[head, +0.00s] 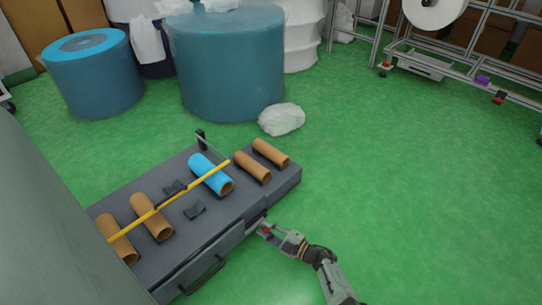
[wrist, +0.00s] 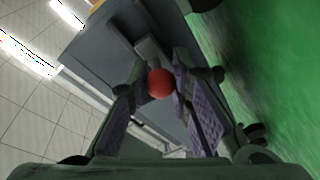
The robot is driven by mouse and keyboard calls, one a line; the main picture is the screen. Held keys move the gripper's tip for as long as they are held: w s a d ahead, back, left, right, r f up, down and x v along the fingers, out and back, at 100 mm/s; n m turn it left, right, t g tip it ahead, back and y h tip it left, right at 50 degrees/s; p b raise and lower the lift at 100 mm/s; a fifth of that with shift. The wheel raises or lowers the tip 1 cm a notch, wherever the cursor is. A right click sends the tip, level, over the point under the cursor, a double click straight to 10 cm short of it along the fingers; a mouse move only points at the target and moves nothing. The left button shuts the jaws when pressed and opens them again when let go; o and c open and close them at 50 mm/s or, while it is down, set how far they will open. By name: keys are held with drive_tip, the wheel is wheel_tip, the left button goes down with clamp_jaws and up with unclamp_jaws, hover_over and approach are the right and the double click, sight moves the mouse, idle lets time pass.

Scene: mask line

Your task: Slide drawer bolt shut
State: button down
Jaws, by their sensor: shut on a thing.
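The bolt's round red knob (wrist: 160,83) sits between the two finger pads of my gripper (head: 263,229) in the wrist view. My gripper is shut on it, at the right end of the drawer front. In the head view only a speck of red shows there, and my fingers hide most of the bolt. The grey drawer (head: 226,247) has a dark handle (head: 205,275) and lies under the grey bench top (head: 222,208). I cannot tell how far the bolt is slid.
A white plastic bag (head: 282,119) lies on the floor near big blue rolls (head: 232,62).

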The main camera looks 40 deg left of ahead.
drive_tip(key=shift+s+r+p, duration=0.2)
drive_tip(key=shift+s+p, duration=0.1)
drive_tip(key=shift+s, duration=0.55)
drive_tip(key=shift+s+a+f, duration=0.1)
drive_tip(key=shift+s+f, duration=0.15)
drive_tip(key=shift+s, duration=0.05)
drive_tip(key=c, duration=1.4)
unclamp_jaws()
drive_tip(key=shift+w, duration=0.15)
